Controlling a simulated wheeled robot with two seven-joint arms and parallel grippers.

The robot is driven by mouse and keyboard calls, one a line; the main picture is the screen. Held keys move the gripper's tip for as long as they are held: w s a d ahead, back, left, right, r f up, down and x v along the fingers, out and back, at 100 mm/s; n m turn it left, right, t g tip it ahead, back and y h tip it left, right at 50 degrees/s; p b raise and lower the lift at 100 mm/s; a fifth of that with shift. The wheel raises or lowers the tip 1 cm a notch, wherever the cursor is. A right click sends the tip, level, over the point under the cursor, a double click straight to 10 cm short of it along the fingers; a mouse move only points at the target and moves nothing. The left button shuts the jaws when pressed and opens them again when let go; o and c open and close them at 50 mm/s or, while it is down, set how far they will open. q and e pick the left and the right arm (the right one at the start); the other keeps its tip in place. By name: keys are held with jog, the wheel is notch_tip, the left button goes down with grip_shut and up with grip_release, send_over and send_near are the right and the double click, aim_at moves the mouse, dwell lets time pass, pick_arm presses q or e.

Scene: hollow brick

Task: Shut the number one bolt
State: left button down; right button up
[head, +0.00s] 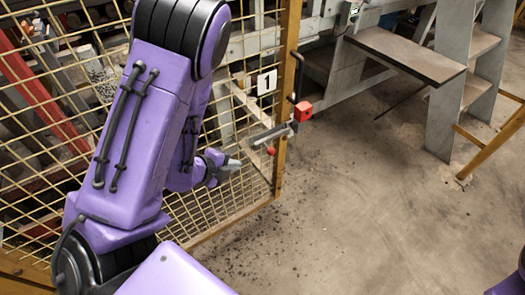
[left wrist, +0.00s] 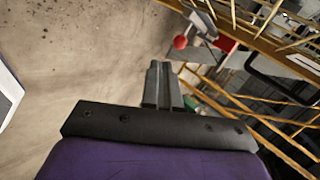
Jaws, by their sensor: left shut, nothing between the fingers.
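The number one bolt (head: 270,135) is a grey metal bar on the yellow mesh gate, with a red ball knob (head: 271,151) hanging below it. It sits under a white plate marked 1 (head: 267,82). A red block (head: 303,111) is at the bolt's right end; I cannot tell whether the bar is engaged. My left gripper (head: 234,164) is shut and empty, a little left of the knob and apart from it. In the left wrist view, the shut fingers (left wrist: 163,85) point toward the gate, and the red knob (left wrist: 180,42) is beyond them, slightly right. My right gripper is out of view.
The mesh gate (head: 225,215) has a yellow post (head: 288,60) with a black handle (head: 297,75) beside it. Metal steps (head: 410,55) stand at the back right. A yellow rail (head: 495,145) is at the right edge. The concrete floor (head: 370,210) is open.

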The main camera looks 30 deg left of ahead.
pick_arm(q)
jog(key=w+d+f+m, duration=0.1)
jog(key=w+f, duration=0.1)
jog(key=w, duration=0.4)
jog(key=w+d+f, duration=0.1)
jog(key=w+f, duration=0.2)
jog(key=w, duration=0.3)
jog(key=shift+f+m, duration=0.25)
jog(key=shift+m, duration=0.15)
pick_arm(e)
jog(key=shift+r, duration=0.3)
